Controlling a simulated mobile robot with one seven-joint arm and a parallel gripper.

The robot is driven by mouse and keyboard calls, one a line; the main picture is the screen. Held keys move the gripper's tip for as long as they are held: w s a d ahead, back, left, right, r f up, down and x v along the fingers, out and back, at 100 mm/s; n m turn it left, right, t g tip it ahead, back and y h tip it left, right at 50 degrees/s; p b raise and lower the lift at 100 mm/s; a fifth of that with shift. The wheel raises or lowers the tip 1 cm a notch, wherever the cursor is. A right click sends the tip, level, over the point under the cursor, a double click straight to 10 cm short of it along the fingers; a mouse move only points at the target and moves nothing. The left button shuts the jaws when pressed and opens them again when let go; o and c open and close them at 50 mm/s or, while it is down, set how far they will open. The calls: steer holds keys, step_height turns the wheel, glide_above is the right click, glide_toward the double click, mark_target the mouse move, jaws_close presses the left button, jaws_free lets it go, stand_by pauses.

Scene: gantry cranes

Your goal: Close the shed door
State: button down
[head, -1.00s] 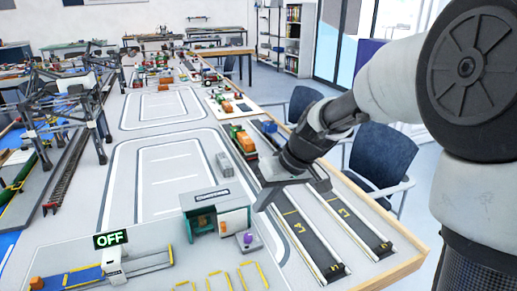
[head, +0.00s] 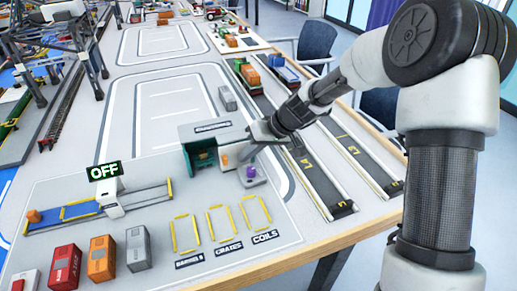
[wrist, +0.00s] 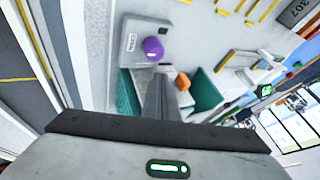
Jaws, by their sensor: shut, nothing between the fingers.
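The small grey shed (head: 214,127) stands on the table with its front open toward the head camera. A teal panel (head: 203,160) shows at the left of its front, and an orange item (head: 224,160) lies to its right. In the wrist view, teal panels show on the left (wrist: 127,95) and on the right (wrist: 205,93); I cannot tell how far the door is open. My gripper (head: 252,136) is shut and empty at the shed's right side. Its fingers (wrist: 167,82) point toward the shed front; contact is unclear.
A purple knob-like item (head: 250,171) sits on a grey base just right of the shed front. Yellow-framed bays (head: 221,221) lie in front. Dark lanes (head: 325,185) run along the right. Several small containers (head: 102,258) stand at front left.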

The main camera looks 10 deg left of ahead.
steer(key=shift+s+a+r, duration=0.1)
steer(key=shift+s+a, duration=0.25)
steer(key=shift+a, duration=0.25)
steer(key=shift+s+a+r, duration=0.1)
steer(key=shift+s+a, duration=0.2)
steer(key=shift+a, duration=0.3)
steer(key=s+a, duration=0.1)
steer(key=a, duration=0.2)
steer(key=s+a+b, duration=0.1)
steer(key=s+a, duration=0.1)
steer(key=a, duration=0.1)
steer(key=s+a, duration=0.1)
steer(key=a, duration=0.2)
steer(key=shift+s+b, duration=0.25)
steer(key=shift+b, duration=0.15)
